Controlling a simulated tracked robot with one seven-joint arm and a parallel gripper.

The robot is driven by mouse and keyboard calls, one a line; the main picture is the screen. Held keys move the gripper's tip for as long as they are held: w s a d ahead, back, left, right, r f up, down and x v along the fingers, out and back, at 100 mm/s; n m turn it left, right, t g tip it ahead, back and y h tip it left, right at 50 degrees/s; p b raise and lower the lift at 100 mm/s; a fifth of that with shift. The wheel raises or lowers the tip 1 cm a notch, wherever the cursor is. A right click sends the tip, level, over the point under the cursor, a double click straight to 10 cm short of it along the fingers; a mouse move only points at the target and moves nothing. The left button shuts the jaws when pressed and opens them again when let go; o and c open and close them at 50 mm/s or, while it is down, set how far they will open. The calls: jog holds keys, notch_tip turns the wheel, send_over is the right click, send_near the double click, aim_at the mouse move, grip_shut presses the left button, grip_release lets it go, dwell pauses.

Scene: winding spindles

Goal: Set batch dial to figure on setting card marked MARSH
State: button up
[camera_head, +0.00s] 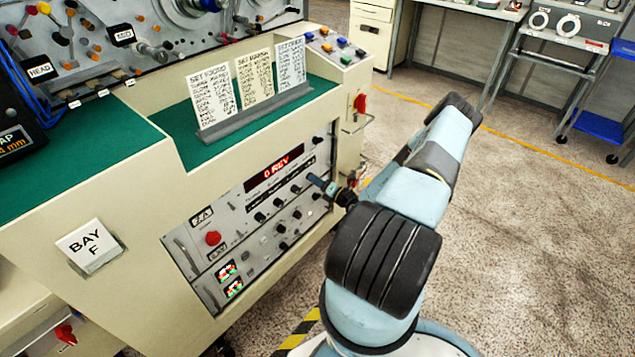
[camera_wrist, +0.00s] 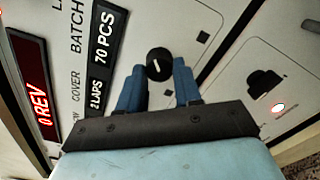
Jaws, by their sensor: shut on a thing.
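A black round dial knob (camera_wrist: 158,64) with a white pointer mark sits on the grey control panel (camera_head: 195,245). My gripper (camera_wrist: 160,75) is shut on this knob, one blue finger on each side. Beside it a small window (camera_wrist: 103,38) reads 70 PCS, under the word BATCH; another reads 2 LAPS. In the head view my gripper (camera_head: 317,181) is at the panel's right part, and the knob is hidden. Three setting cards stand on the green top. The middle card (camera_head: 255,80) seems headed SET MARSH; its small lines are too blurred to read.
A red display (camera_head: 274,174) reads 0 REV. Several black knobs and a red button (camera_head: 213,238) are lower on the panel. A grey holder (camera_head: 255,112) carries the cards. Another black knob (camera_wrist: 265,83) and a lit button (camera_wrist: 278,107) lie right of my fingers.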

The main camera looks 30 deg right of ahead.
jog(key=o, duration=0.7)
jog(key=shift+d+f, duration=0.1)
jog(key=shift+d, duration=0.25)
jog(key=o, duration=0.3)
jog(key=shift+a, duration=0.2)
jog(key=shift+o, duration=0.2)
jog(key=shift+s, duration=0.1)
jog(key=v, duration=1.3)
jog(key=shift+s, duration=0.3)
jog(key=shift+w, duration=0.1)
